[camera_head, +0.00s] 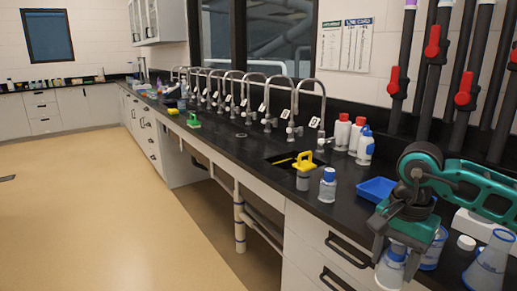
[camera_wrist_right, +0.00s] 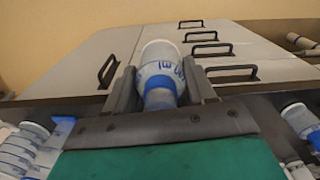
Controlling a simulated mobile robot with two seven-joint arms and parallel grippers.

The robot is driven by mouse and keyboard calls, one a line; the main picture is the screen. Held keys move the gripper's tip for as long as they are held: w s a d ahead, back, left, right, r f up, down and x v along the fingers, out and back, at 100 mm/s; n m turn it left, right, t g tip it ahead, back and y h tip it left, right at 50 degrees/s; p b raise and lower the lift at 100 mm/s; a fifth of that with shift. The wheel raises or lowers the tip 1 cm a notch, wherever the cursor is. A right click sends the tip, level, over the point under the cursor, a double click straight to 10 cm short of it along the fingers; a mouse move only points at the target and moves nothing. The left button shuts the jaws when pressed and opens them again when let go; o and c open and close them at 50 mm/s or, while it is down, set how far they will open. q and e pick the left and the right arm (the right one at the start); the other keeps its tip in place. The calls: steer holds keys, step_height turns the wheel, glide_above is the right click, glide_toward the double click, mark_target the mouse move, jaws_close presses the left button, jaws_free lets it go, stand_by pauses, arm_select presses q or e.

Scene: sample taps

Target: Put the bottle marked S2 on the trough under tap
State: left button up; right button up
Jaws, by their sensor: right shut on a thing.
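My right gripper (camera_head: 395,252) is shut on a clear bottle with blue markings (camera_head: 389,273), in front of the counter's edge at the lower right. In the right wrist view the same bottle (camera_wrist_right: 160,72) sits between the two fingers, its pale end pointing away; the print is partly visible and I cannot read S2 on it. A row of curved metal taps (camera_head: 318,100) with small white tags runs along the black counter. A dark trough (camera_head: 280,158) opens in the counter beneath the nearer taps. My left gripper is not in view.
A blue-capped bottle (camera_head: 328,186) and a yellow-handled item (camera_head: 304,169) stand by the trough. Behind are white bottles with red caps (camera_head: 342,131). A blue tray (camera_head: 377,190) and a conical flask (camera_head: 490,262) are near my right arm. Drawers with black handles (camera_head: 348,250) lie below.

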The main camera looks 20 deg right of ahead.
steer(key=w+a+f+n, duration=0.1)
steer(key=w+a+n, duration=0.1)
steer(key=a+n, duration=0.4)
steer(key=w+a+f+n, duration=0.1)
steer(key=w+a+n, duration=0.2)
steer(key=a+n, duration=0.4)
steer(key=shift+a+f+n+p, duration=0.2)
steer(key=shift+a+n+p, duration=0.15)
steer(key=shift+a, duration=2.55)
